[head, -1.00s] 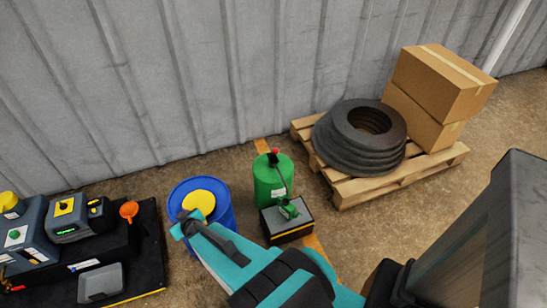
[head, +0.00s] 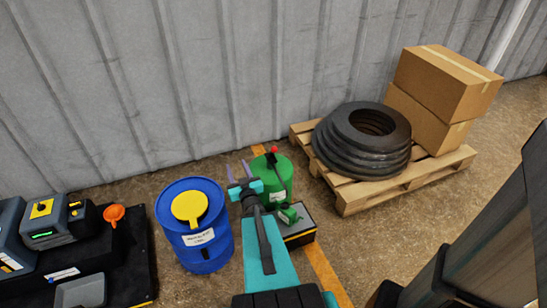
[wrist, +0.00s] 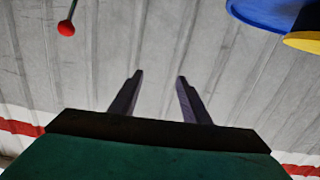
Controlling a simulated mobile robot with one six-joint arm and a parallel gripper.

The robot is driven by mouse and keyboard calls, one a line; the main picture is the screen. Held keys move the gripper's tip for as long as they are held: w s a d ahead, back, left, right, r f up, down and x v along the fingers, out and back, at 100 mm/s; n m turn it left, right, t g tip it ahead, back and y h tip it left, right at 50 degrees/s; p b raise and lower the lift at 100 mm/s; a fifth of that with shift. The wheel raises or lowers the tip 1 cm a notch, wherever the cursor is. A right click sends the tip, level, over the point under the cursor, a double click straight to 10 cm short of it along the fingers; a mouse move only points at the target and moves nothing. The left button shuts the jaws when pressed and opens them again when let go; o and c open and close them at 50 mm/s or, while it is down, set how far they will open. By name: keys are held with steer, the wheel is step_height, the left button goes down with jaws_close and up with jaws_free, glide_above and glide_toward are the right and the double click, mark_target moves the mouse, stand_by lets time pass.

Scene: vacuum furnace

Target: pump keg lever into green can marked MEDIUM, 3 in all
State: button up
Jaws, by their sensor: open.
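The green keg (head: 285,178) stands upright on the floor near the wall. Its lever has a red knob (head: 274,150), which also shows at the upper left of the wrist view (wrist: 66,28). A small green can (head: 289,215) sits on a dark grey box (head: 306,222) in front of the keg; no marking on it is readable. My gripper (head: 236,166) is open and empty, just left of the keg in the head view. Its two purple fingers also show apart in the wrist view (wrist: 157,80). My arm hides part of the keg and box.
A blue drum (head: 208,252) with a yellow lid (head: 190,207) stands left of my arm. A wooden pallet (head: 390,188) with black tyres (head: 340,150) and cardboard boxes (head: 440,85) is to the right. Devices and an orange funnel (head: 114,213) are on a black platform at left.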

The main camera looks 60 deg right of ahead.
mark_target(274, 151)
steer(key=s+d+f+m+g+h+b, duration=0.2)
steer(key=s+d+f+h+b, duration=0.1)
steer(key=s+d, duration=0.8)
steer(key=shift+s+f+m+g+b, duration=0.4)
steer(key=shift+s+f+b, duration=0.25)
steer(key=shift+b, duration=0.4)
steer(key=shift+d, duration=0.15)
steer(key=b+x, duration=0.5)
steer(key=b, duration=0.5)
steer(key=shift+d+r+b, duration=0.1)
steer(key=shift+b, duration=0.2)
steer(key=shift+w+d, duration=0.2)
steer(key=b+x, duration=0.2)
steer(key=shift+w+d+b, duration=0.1)
steer(key=shift+b, duration=0.25)
steer(key=shift+b+x, duration=0.6)
steer(key=shift+x, duration=2.15)
